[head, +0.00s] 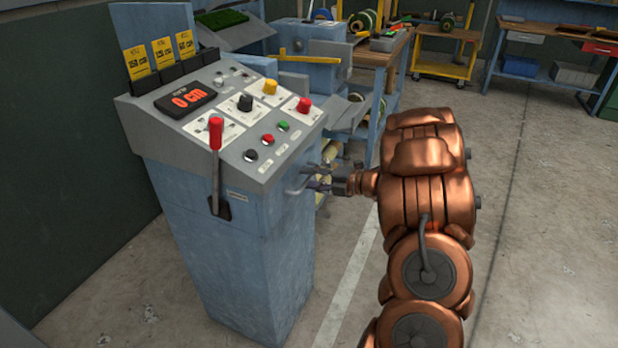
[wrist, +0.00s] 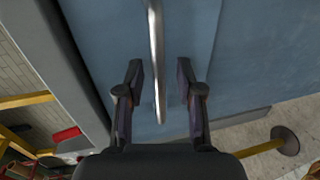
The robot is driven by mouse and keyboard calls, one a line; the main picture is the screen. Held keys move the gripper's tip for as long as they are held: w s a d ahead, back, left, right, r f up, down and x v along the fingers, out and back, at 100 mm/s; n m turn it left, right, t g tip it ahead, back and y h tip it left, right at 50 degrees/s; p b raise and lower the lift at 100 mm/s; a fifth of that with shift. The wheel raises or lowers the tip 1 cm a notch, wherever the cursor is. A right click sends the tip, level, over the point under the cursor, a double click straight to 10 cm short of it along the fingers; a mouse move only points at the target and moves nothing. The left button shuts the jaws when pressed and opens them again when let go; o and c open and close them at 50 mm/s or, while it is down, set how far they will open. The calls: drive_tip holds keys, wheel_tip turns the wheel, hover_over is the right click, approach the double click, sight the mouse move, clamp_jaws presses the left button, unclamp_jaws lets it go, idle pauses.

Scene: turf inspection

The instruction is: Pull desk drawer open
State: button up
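The blue desk (head: 225,255) is a console with a sloped control panel, at the left of the head view. A small metal drawer handle (head: 294,187) sits on its right side, partly hidden by my fingers. In the wrist view the handle (wrist: 157,50) is a pale bar running between my two fingers against the blue drawer front (wrist: 105,50). My gripper (head: 315,178) is at the handle. Its fingers are apart, one on each side of the bar, with a visible gap to each. The drawer looks closed in the head view.
A red-handled lever (head: 216,150) stands on the desk front. The panel carries several knobs and buttons and a display (head: 186,99) reading 0 cm. A wooden workbench (head: 385,52) stands behind. The concrete floor (head: 540,220) at the right is clear.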

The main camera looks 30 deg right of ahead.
drive_tip(key=shift+w+a, duration=0.2)
drive_tip(key=shift+w, duration=0.05)
clamp_jaws()
idle(0.7)
